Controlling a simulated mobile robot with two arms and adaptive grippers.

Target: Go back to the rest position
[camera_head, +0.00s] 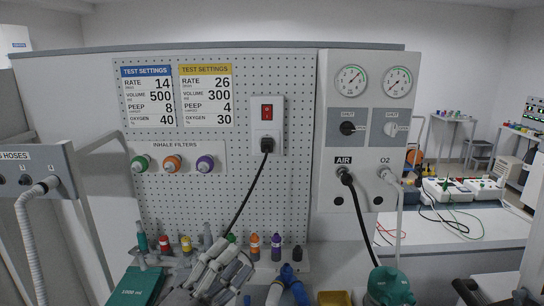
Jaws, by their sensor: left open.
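My left gripper (222,268) shows at the bottom centre-left, its grey jointed fingers in front of the lower edge of the pegboard panel (290,200). It is open, and I see nothing held between its fingers. It overlaps the row of small coloured bottles behind it, so part of that row is hidden. My right gripper cannot be made out in this view.
Orange (254,246) and purple (276,248) bottles stand right of the gripper. A black cable hangs from the switch box (267,125). A teal device (390,287) stands lower right.

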